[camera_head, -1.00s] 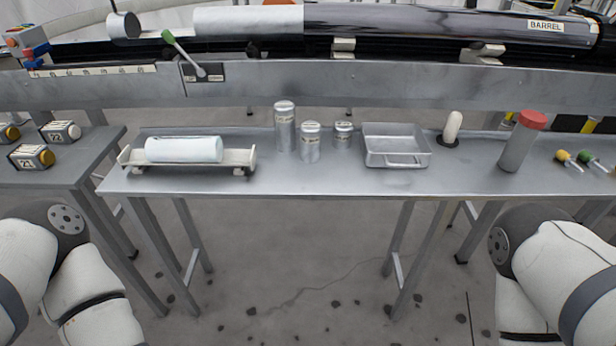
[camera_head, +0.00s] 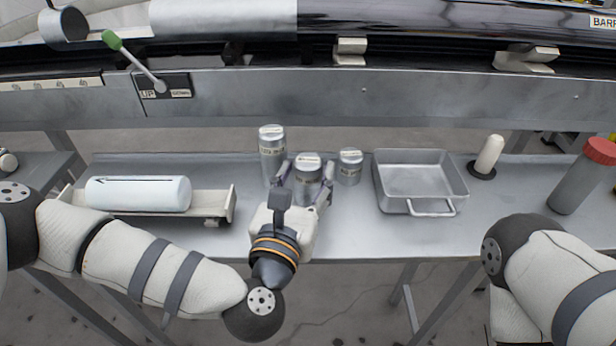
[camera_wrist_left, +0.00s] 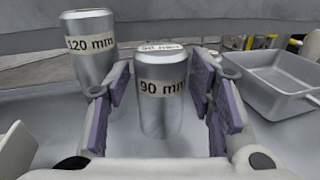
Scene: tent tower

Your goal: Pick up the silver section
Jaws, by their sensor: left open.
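Three silver cylindrical sections stand upright on the metal table. The middle one (camera_head: 308,172) reads "90 mm" in the left wrist view (camera_wrist_left: 160,110). The taller one (camera_head: 271,152) to its left reads "120 mm" in the wrist view (camera_wrist_left: 92,62). The small one (camera_head: 349,167) stands to its right; its label is too small to read. My left gripper (camera_head: 307,186) is open, with its purple-padded fingers on either side of the 90 mm section. In the wrist view a gap shows beside the section. My right gripper is out of view; only part of that arm shows.
A silver tray (camera_head: 421,205) stands to the right, then a white peg (camera_head: 489,155) and a red-capped cylinder (camera_head: 580,182). A white roll (camera_head: 138,194) lies on a cradle (camera_head: 222,205) at the left. The large barrel (camera_head: 430,18) runs behind the table.

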